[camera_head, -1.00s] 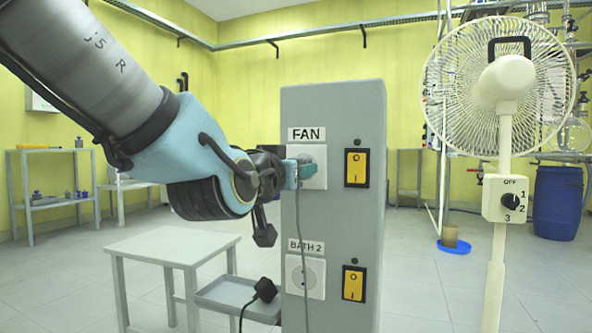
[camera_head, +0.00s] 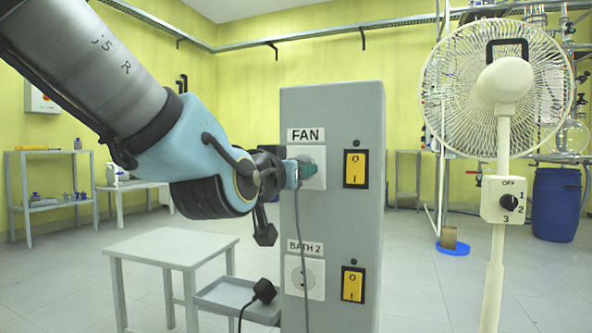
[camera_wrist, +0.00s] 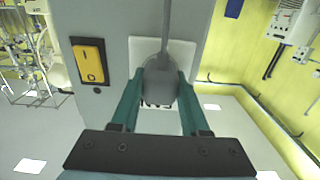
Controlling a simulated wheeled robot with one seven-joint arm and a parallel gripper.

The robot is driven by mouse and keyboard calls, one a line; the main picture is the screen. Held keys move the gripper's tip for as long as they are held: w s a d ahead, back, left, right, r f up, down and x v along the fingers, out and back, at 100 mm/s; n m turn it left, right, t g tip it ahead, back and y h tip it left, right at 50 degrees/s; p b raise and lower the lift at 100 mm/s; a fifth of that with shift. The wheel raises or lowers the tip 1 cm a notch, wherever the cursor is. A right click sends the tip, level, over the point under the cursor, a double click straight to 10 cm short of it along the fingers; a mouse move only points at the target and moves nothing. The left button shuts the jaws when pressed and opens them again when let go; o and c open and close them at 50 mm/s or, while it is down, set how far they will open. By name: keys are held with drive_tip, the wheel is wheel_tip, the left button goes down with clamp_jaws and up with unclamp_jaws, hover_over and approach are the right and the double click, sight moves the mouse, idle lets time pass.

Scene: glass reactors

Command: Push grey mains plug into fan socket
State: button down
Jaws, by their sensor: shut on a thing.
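The grey mains plug (camera_wrist: 160,82) is between the two teal fingers of my gripper (camera_wrist: 160,92) in the wrist view, with its cord running away from it. In the head view my gripper (camera_head: 298,172) is shut on the plug at the face of the fan socket (camera_head: 313,161), the white plate under the FAN label. The grey cord (camera_head: 297,220) hangs down the column from there. The plug is mostly hidden by the fingers in the head view. I cannot tell whether its pins are fully in the socket. The plate also shows behind the plug in the wrist view (camera_wrist: 183,52).
The grey column (camera_head: 345,220) also carries a BATH 2 socket (camera_head: 304,277) and yellow switches (camera_head: 355,167). A black plug (camera_head: 265,290) lies on a small grey tray (camera_head: 228,295) below. A white fan (camera_head: 502,85) stands at right. A grey table (camera_head: 170,246) stands at left.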

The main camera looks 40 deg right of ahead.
drive_tip(key=shift+d+r, duration=0.15)
drive_tip(key=shift+c, duration=1.7)
unclamp_jaws()
